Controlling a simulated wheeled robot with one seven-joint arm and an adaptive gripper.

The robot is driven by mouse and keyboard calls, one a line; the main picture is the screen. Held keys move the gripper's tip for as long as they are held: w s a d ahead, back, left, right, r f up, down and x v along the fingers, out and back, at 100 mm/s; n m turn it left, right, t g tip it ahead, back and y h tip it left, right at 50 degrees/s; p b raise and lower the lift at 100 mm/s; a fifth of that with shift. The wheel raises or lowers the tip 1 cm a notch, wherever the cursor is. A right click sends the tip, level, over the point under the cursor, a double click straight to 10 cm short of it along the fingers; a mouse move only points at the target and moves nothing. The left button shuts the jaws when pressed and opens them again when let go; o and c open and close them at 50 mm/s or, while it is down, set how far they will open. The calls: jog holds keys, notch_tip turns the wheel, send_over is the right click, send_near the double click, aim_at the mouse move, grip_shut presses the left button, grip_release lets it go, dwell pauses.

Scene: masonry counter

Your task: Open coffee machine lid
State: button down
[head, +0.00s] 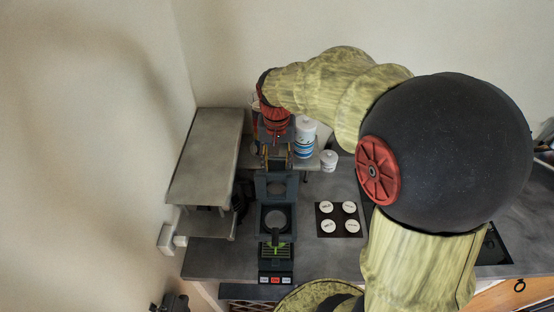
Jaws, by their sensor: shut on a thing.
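The coffee machine (277,218) stands on the counter below the middle of the head view. It is dark blue-grey, with a round opening, a green-slatted drip area and a row of buttons at its front. Its lid (275,184) appears as a dark panel behind the round opening, tilted up from the body. My gripper (276,158) reaches down from above at the rear of the machine, by the lid's far edge. Its fingers are closed on the lid, though the contact is small and partly hidden by the gripper's own body.
A black tray (325,232) with several round white-topped items lies right of the machine. White canisters (304,130) and a small white jar (329,162) stand behind. A grey shelf unit (207,155) rises close on the left. A wall is behind.

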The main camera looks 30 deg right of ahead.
jog(key=shift+s+a, duration=0.15)
jog(key=shift+s, duration=0.1)
jog(key=c, duration=1.1)
grip_release()
jog(key=shift+c, duration=0.2)
jog(key=shift+o, duration=0.2)
notch_tip(320, 180, up, 12)
jog(key=s, duration=0.1)
jog(key=shift+a, duration=0.4)
